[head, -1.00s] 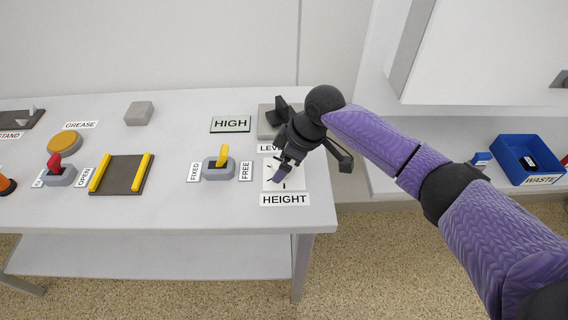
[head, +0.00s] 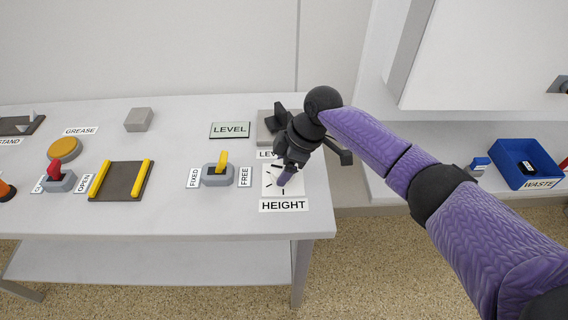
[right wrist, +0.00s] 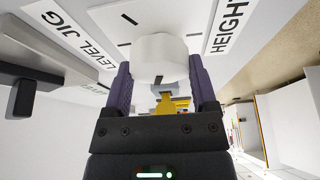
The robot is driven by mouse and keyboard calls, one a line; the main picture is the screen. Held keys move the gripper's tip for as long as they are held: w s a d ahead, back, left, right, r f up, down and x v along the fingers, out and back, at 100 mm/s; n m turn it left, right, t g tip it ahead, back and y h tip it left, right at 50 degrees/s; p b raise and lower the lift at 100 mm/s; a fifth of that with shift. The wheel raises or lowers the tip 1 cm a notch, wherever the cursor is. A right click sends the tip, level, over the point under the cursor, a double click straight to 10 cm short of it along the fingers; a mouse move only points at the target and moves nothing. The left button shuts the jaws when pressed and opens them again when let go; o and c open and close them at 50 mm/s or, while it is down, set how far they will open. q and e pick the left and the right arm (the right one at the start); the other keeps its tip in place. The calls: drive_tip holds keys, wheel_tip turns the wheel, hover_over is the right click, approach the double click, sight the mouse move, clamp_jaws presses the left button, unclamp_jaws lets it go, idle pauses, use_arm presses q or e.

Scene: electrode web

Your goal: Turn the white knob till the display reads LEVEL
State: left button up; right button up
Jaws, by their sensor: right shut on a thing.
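The white knob (right wrist: 160,58) shows in the right wrist view, between the two purple fingers of my right gripper (right wrist: 160,85). The gripper is shut on it. In the head view my right gripper (head: 287,176) points down at the white dial plate (head: 270,190) above the HEIGHT label (head: 283,205), and it hides the knob there. The display (head: 230,130) behind it to the left reads LEVEL. My left gripper is not in view.
A grey level jig (head: 266,126) stands behind my right gripper. A yellow switch (head: 221,160) between FIXED and FREE labels is to the left. A red lever (head: 54,168) and a brown plate with yellow bars (head: 122,182) lie farther left. A blue waste bin (head: 528,160) is at the right.

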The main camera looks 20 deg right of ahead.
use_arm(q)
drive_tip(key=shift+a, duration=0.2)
use_arm(e)
drive_tip(key=o, duration=1.2)
drive_tip(key=shift+c, duration=0.2)
use_arm(q)
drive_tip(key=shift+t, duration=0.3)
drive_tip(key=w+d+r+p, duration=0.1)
drive_tip(key=p, duration=0.1)
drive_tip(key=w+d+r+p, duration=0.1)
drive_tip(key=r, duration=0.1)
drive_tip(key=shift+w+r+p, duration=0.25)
drive_tip(key=shift+p, duration=0.15)
use_arm(e)
drive_tip(key=v, duration=1)
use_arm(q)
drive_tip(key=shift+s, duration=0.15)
use_arm(e)
drive_tip(key=shift+w+f, duration=0.1)
